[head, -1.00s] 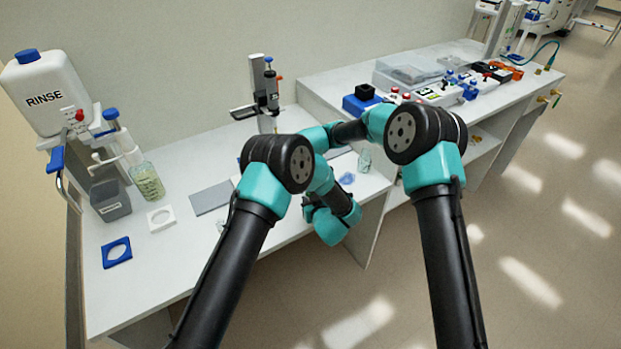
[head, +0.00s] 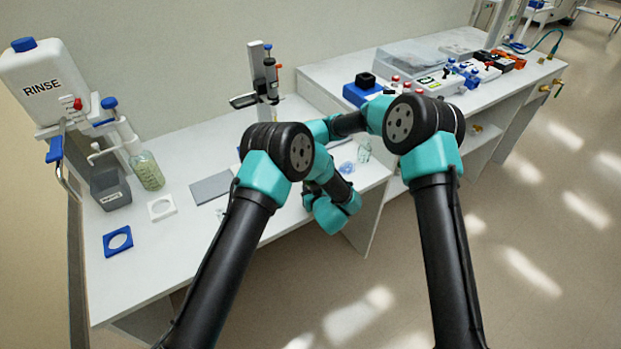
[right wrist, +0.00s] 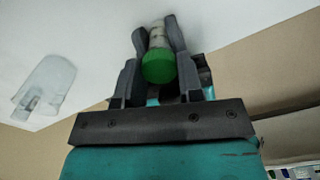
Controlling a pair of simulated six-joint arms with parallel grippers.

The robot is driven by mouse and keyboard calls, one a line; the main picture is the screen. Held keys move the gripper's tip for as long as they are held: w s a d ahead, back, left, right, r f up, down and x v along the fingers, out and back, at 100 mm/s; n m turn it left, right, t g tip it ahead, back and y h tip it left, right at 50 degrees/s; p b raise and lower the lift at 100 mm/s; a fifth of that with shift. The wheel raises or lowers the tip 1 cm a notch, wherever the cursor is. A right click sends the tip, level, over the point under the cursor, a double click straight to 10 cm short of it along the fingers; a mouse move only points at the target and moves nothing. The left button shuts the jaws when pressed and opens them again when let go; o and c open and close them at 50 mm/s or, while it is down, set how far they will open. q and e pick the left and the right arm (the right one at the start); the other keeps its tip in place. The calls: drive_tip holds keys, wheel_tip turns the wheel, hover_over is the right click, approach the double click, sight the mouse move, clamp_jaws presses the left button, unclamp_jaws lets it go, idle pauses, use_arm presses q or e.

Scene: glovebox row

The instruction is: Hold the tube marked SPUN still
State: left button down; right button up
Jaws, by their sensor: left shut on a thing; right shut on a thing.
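A tube with a green cap (right wrist: 158,66) and a pale body shows in the right wrist view. My right gripper (right wrist: 157,32) is shut around it, a dark finger on each side. No SPUN mark can be read on it. In the head view my left gripper (head: 331,208) is a teal and dark shape at the bench's front edge, its fingertips hidden. It seems shut on the same tube; dark and teal parts show close behind the cap in the right wrist view. The tube itself is hidden by my arms in the head view.
A clear beaker (right wrist: 45,88) stands near the right gripper. A stand (head: 263,75) is behind my arms.

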drive_tip(key=n, duration=0.6)
drive_tip(key=shift+n, duration=0.4)
drive_tip(key=o, duration=1)
drive_tip(key=shift+r, duration=0.1)
drive_tip(key=shift+r, duration=2.2)
drive_tip(key=shift+c, duration=0.3)
